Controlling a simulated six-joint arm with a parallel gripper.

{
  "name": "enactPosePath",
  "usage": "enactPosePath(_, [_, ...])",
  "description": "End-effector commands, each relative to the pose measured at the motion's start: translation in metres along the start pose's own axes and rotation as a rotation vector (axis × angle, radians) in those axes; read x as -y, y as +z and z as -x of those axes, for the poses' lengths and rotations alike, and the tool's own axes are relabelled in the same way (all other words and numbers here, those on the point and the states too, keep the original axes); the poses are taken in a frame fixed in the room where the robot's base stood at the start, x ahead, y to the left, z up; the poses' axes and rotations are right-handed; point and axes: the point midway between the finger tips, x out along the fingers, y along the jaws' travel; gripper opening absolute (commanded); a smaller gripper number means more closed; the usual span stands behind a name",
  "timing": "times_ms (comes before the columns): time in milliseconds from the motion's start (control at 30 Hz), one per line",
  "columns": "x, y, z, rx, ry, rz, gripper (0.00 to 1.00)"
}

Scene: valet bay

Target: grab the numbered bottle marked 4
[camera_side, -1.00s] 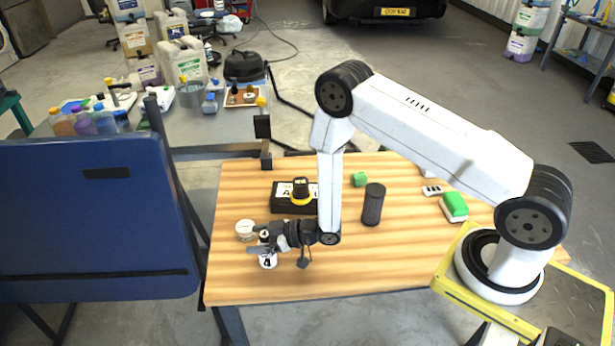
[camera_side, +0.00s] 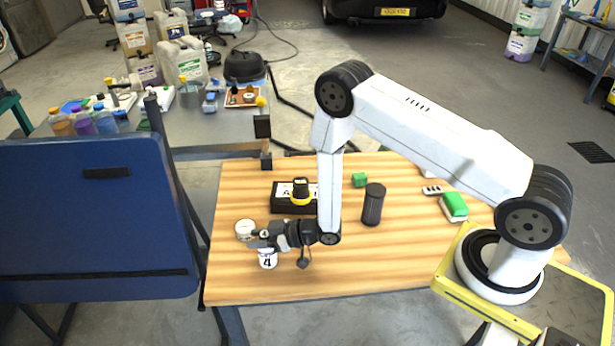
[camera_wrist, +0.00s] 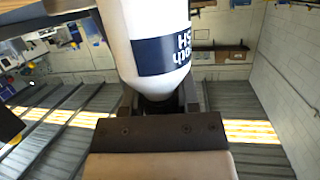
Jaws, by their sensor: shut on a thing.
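The white bottle marked 4 (camera_side: 267,260) is near the table's front left and looks upright in the side view. My gripper (camera_side: 262,241) is shut on the upper part of this bottle. In the wrist view, the fingers of my gripper (camera_wrist: 158,103) are at the narrow dark neck of the white bottle (camera_wrist: 145,25), one on each side. A dark blue label band with white lettering shows there. Whether the bottle's base touches the table cannot be told.
A white jar (camera_side: 245,230) stands close to the bottle's left. The front middle is clear.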

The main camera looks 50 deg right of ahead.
Motion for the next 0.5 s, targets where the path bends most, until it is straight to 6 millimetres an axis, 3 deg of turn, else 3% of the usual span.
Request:
enactPosePath(267, [-0.001, -0.006, 0.001, -0.003, 0.000, 0.001, 0.00])
enactPosePath(500, [0.000, -0.024, 0.007, -0.004, 0.001, 0.002, 0.00])
